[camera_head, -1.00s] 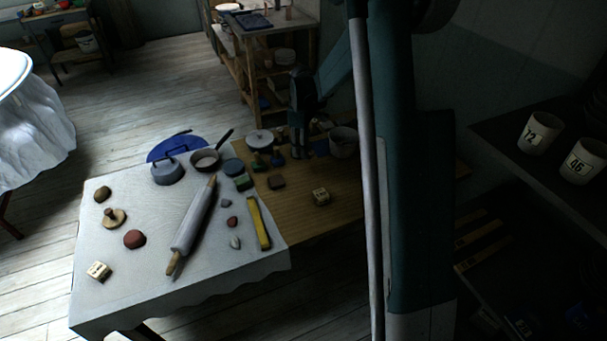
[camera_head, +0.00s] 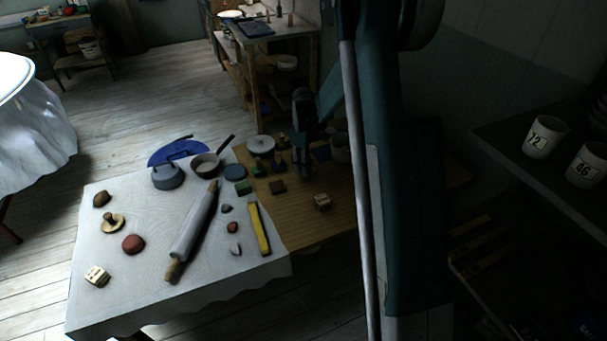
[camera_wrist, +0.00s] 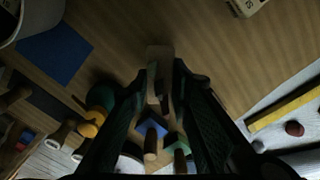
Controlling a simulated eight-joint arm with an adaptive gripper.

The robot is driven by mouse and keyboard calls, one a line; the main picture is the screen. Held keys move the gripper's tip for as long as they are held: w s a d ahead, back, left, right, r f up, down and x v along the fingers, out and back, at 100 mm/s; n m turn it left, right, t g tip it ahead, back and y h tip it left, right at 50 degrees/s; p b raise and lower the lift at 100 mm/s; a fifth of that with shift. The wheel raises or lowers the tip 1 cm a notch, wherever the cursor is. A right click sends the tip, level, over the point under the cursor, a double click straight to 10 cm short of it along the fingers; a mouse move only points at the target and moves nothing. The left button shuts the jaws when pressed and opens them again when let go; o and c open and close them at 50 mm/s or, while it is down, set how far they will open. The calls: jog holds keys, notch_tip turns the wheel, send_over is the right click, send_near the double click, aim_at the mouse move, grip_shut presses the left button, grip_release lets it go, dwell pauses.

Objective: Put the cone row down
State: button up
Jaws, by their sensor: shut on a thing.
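My gripper (camera_wrist: 160,88) points down over the wooden part of the table in the wrist view, its two dark fingers closed around a small tan piece. This piece, which I take to be the cone row (camera_wrist: 160,56), shows between and just beyond the fingertips; the fingers hide much of it. I cannot tell whether it touches the table. In the head view my gripper (camera_head: 303,168) is at the back of the wooden top, and the cone row cannot be made out there.
Wooden-handled stamps (camera_wrist: 151,142) stand close beside the gripper. A blue square (camera_wrist: 55,50) and a pot (camera_wrist: 36,20) lie to the left in the wrist view.

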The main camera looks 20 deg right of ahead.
jog(key=shift+f, duration=0.15)
jog(key=shift+f+b, duration=0.4)
jog(key=shift+f, duration=1.3)
jog(key=shift+f, duration=0.15)
jog(key=o, duration=0.9)
notch_tip(320, 180, up, 12)
jog(key=shift+r+p, duration=0.15)
jog(key=shift+p, duration=1.05)
jog(key=shift+r, duration=0.1)
